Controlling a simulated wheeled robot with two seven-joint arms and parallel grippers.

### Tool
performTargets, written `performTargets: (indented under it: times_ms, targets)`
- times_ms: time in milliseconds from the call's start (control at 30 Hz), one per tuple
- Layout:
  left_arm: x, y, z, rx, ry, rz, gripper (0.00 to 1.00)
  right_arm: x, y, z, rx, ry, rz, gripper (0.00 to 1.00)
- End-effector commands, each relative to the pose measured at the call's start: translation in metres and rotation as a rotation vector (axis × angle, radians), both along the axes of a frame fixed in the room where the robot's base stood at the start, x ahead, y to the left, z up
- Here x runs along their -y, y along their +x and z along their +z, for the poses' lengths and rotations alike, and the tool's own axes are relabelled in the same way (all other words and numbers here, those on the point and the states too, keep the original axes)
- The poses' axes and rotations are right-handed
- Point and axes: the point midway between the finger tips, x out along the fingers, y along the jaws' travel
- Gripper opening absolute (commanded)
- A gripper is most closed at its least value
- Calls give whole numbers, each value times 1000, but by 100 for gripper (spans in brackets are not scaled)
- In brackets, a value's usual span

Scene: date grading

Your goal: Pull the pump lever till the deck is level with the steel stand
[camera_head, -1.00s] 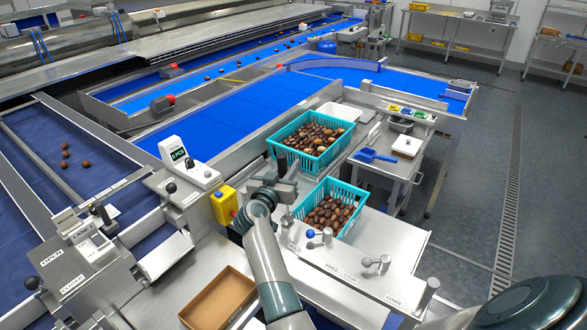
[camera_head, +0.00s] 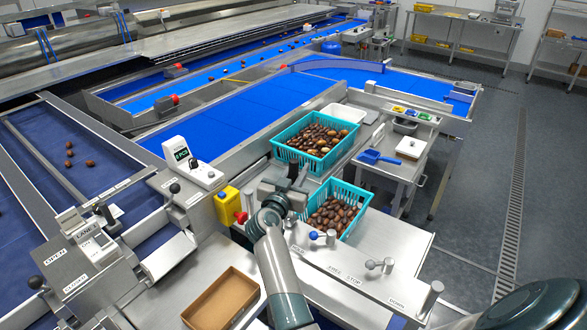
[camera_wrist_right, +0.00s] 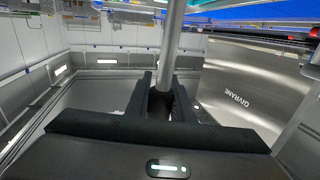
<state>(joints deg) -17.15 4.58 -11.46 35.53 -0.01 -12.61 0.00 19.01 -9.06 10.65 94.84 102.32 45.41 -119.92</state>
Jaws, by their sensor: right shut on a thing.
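My right gripper (camera_head: 292,178) is shut on the pump lever, a grey steel rod that stands up between the jaws in the right wrist view (camera_wrist_right: 172,45). In the head view the gripper and wrist hide most of the lever. The steel deck (camera_head: 395,245) bears a turquoise crate of dates (camera_head: 352,192) just right of the gripper. The steel stand, which I take to be the one with the blue scoop (camera_head: 375,157), has its frame (camera_head: 398,182) behind the deck. I cannot tell the height gap between them. My left gripper is not in view.
A second turquoise date crate (camera_head: 293,153) stands behind the gripper. A panel marked FREE, STOP and DOWN carries small knobs (camera_head: 380,265). A yellow box (camera_head: 227,205) is close left of my wrist; a brown tray (camera_head: 222,298) lies in front. Open floor (camera_head: 470,210) is at right.

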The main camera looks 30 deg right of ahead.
Motion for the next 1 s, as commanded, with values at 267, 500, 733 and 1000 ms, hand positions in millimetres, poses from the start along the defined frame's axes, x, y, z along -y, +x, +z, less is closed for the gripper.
performTargets:
  times_ms: [267, 500, 733, 1000]
  targets:
    - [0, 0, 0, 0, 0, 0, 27, -1, 0, -4, -7, 3, 0, 40]
    - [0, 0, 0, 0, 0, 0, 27, 0, 0, -2, -5, 1, -1, 43]
    - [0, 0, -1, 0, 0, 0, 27, 0, 0, 2, -3, 0, -1, 43]
    - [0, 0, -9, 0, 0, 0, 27, -1, 0, 30, 2, 1, -1, 43]
